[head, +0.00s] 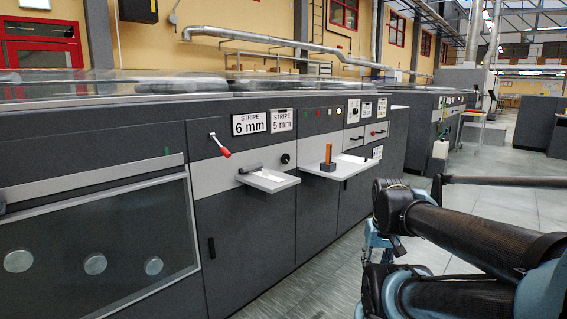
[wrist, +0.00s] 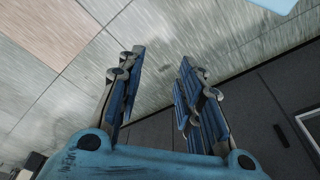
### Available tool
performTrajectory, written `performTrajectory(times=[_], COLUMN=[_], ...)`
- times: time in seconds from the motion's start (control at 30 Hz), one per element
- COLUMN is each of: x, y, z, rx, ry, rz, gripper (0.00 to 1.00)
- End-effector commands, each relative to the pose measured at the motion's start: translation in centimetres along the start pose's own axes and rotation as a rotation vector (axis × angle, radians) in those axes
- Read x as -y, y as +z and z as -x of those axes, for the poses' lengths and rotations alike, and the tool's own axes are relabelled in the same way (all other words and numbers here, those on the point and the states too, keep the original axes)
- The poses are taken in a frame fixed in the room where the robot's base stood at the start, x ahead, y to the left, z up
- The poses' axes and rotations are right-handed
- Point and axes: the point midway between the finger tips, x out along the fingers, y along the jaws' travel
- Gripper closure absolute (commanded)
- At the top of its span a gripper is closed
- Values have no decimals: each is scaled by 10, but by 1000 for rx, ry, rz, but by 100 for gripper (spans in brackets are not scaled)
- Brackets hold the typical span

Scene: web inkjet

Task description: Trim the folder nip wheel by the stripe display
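The stripe display is two plates on the dark press cabinet in the head view. The left plate reads "STRIPE 6 mm" (head: 249,123) and the right plate reads "STRIPE 5 mm" (head: 281,120). Below them is a small black round knob (head: 285,159) on the light panel strip. No part is labelled as the nip wheel, so I cannot tell whether this knob is it. My gripper (wrist: 160,68) is open and empty in the wrist view, with floor and a dark cabinet surface beyond its fingers.
A red-handled lever (head: 220,146) sticks out left of the knob. A light tray (head: 268,181) juts out below it. Another shelf (head: 338,168) holds an orange upright block (head: 328,154). A glazed cover (head: 100,255) is at left. Grey floor (head: 330,265) is open before the cabinets.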

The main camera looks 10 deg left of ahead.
Motion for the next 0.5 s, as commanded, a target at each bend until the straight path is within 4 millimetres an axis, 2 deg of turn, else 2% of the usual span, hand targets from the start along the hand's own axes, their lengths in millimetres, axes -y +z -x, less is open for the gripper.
performTrajectory(times=[0.03,0.17,0.27,0.37,0.5], x=[0,3,10,28,51], y=[0,4,-9,-30,-70], z=[0,8,13,20,33], rx=[0,-15,-25,-39,-61], ry=[0,-11,-44,-102,-207], rz=[0,-9,-40,-92,-190], gripper=[62,33,32,32,32])
